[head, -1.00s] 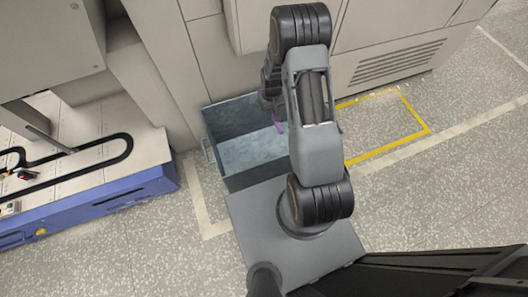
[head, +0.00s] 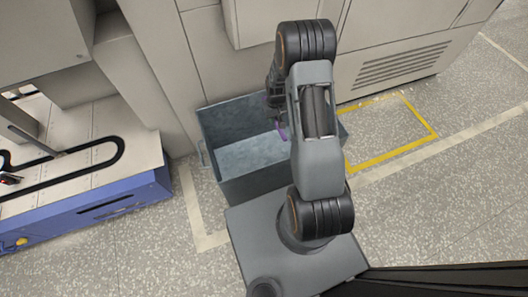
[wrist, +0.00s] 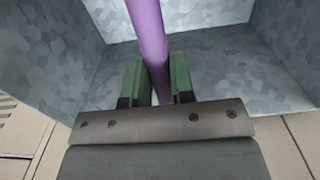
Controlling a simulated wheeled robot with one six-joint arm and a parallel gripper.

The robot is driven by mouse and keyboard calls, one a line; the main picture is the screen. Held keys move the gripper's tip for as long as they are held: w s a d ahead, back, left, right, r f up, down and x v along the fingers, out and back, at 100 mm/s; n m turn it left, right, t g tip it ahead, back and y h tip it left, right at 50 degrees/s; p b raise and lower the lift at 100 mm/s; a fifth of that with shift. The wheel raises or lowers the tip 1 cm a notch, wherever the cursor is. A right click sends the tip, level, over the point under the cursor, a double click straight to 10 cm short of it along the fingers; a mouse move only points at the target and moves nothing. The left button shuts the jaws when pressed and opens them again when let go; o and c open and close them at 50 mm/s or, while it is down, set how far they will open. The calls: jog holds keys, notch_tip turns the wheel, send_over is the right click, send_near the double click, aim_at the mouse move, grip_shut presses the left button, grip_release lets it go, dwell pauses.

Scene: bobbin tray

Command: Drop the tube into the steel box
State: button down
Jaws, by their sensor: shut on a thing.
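A purple tube (wrist: 148,32) is held between the green finger pads of my gripper (wrist: 160,82) in the wrist view. My gripper is shut on it, with the tube running up out of the frame. In the head view, part of the purple tube (head: 283,132) shows beside my arm, which hides most of my gripper. The open steel box (head: 243,154) stands on the floor in front of the machine, and the tube appears over it. Its grey mottled inside (wrist: 215,55) lies below my gripper in the wrist view. My arm covers the box's right part.
A blue-sided bench (head: 95,205) with a black track on top stands at the left. Beige machine cabinets (head: 170,60) rise behind the box. A yellow floor marking (head: 395,155) lies at the right, on clear speckled floor.

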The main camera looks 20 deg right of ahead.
jog(key=shift+f, duration=0.45)
jog(key=c, duration=0.9)
grip_release()
jog(key=shift+r, duration=0.1)
notch_tip(320, 180, up, 14)
jog(key=p, duration=0.4)
